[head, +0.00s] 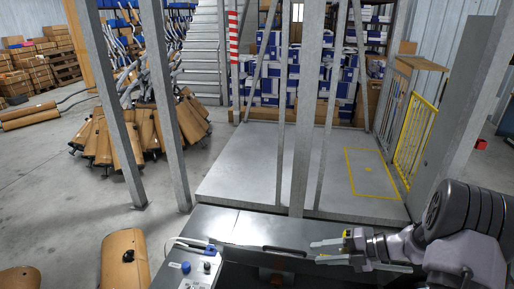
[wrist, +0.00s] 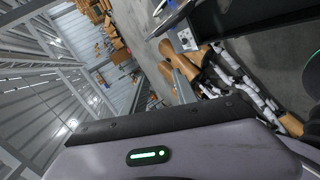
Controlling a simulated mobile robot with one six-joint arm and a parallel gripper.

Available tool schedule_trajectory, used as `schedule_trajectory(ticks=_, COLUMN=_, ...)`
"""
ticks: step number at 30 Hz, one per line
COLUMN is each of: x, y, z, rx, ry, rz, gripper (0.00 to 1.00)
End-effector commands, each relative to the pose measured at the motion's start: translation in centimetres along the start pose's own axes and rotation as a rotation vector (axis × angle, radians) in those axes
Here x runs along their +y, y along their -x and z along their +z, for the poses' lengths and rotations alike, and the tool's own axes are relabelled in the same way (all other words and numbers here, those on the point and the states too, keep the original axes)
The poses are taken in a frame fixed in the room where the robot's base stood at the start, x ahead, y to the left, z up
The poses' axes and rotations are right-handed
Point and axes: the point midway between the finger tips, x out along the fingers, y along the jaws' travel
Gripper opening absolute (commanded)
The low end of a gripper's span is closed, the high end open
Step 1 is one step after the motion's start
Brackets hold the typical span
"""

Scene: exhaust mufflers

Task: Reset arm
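My arm reaches in from the right edge of the head view, bent low over the dark worktop (head: 240,228). My gripper (head: 316,251) points left, with its two pale fingers apart and nothing visible between them. It is close above the worktop's right part; whether it touches anything there cannot be told. In the wrist view the fingers do not show. A grey housing of mine with a green light fills the bottom there, and the view is tilted.
Grey steel posts (head: 304,120) rise just beyond the worktop. A grey platform (head: 250,165) with a yellow-marked square lies behind them. A yellow gate (head: 415,135) is at the right.

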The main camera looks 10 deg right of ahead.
Motion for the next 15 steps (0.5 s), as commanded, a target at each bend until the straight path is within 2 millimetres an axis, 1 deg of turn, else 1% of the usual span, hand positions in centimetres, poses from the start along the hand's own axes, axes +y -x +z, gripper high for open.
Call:
schedule_trajectory(ticks=1, x=2.0, y=-1.3, z=-2.4, rx=0.051, ry=0.269, rz=-0.093, gripper=0.34)
schedule_trajectory(ticks=2, x=3.2, y=-1.7, z=-4.3, rx=0.092, ry=0.459, rz=-0.153, gripper=0.34)
schedule_trajectory(ticks=3, x=4.5, y=-2.2, z=-6.9, rx=0.152, ry=0.709, rz=-0.225, gripper=0.34)
schedule_trajectory(ticks=5, x=6.0, y=-2.6, z=-10.9, rx=0.255, ry=1.090, rz=-0.320, gripper=0.34)
schedule_trajectory(ticks=6, x=6.5, y=-2.7, z=-13.4, rx=0.330, ry=1.342, rz=-0.376, gripper=0.34)
schedule_trajectory(ticks=8, x=6.7, y=-2.6, z=-17.2, rx=0.456, ry=1.721, rz=-0.449, gripper=0.34)
schedule_trajectory(ticks=9, x=6.6, y=-2.4, z=-19.5, rx=0.547, ry=1.968, rz=-0.492, gripper=0.34)
schedule_trajectory(ticks=10, x=6.3, y=-2.1, z=-21.1, rx=0.617, ry=2.148, rz=-0.522, gripper=0.34)
schedule_trajectory(ticks=11, x=6.0, y=-1.9, z=-22.5, rx=0.690, ry=2.318, rz=-0.550, gripper=0.34)
schedule_trajectory(ticks=12, x=5.4, y=-1.5, z=-24.1, rx=0.788, ry=2.528, rz=-0.584, gripper=0.34)
schedule_trajectory(ticks=14, x=4.6, y=-1.0, z=-25.9, rx=0.929, ry=2.796, rz=-0.628, gripper=0.34)
schedule_trajectory(ticks=15, x=4.1, y=-0.7, z=-26.8, rx=-0.991, ry=-2.873, rz=0.638, gripper=0.34)
